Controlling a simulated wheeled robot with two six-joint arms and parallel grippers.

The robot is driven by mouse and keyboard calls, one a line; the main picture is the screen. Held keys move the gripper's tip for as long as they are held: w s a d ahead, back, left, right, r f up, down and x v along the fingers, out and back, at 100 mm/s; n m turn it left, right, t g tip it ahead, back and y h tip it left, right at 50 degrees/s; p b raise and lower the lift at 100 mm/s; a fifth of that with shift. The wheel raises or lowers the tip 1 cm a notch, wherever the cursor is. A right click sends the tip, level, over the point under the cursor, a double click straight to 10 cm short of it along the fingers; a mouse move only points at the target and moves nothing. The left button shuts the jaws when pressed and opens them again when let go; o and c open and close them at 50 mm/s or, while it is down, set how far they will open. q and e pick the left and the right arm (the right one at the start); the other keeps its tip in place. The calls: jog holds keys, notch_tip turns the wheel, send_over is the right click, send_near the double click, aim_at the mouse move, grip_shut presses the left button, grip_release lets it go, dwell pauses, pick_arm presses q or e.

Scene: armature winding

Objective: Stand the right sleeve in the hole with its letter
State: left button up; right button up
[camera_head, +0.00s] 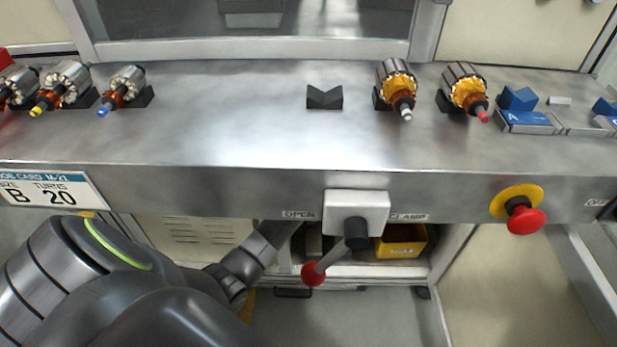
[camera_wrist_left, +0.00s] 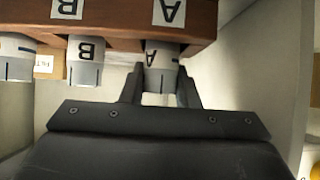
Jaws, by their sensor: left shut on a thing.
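In the left wrist view a brown wooden rack (camera_wrist_left: 120,22) carries white letter labels B and A. A pale sleeve marked A (camera_wrist_left: 162,56) is at the rack by the A label. A sleeve marked B (camera_wrist_left: 85,60) is at the rack by the B label, and another pale sleeve (camera_wrist_left: 15,60) shows at the left edge. My left gripper (camera_wrist_left: 159,78) is shut on the A sleeve, one finger on each side. I cannot tell how deep that sleeve sits in its hole. In the head view my left arm reaches under the bench, its gripper hidden.
A job card (camera_head: 50,188) reads size B, 20 turns. Several armatures stand on the bench (camera_head: 230,120), with an empty V-block (camera_head: 324,97) between them. A lever with a red knob (camera_head: 313,274) and a red emergency button (camera_head: 525,220) are on the front. A yellow bin (camera_head: 402,243) is below.

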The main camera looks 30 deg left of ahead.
pick_arm(q)
jog(key=o, duration=0.6)
jog(key=shift+f, duration=0.1)
jog(key=shift+c, duration=0.2)
jog(key=o, duration=0.4)
pick_arm(e)
jog(key=shift+r, duration=0.2)
jog(key=shift+w, duration=0.1)
pick_arm(q)
jog(key=p+v, duration=0.3)
jog(key=v, duration=0.9)
pick_arm(e)
jog(key=s+d+f, duration=0.1)
jog(key=s+f, duration=0.3)
jog(key=f, duration=0.2)
jog(key=shift+d+h, duration=0.3)
jog(key=shift+d, duration=0.1)
pick_arm(q)
jog(key=shift+s, duration=0.1)
pick_arm(e)
jog(key=shift+f, duration=0.1)
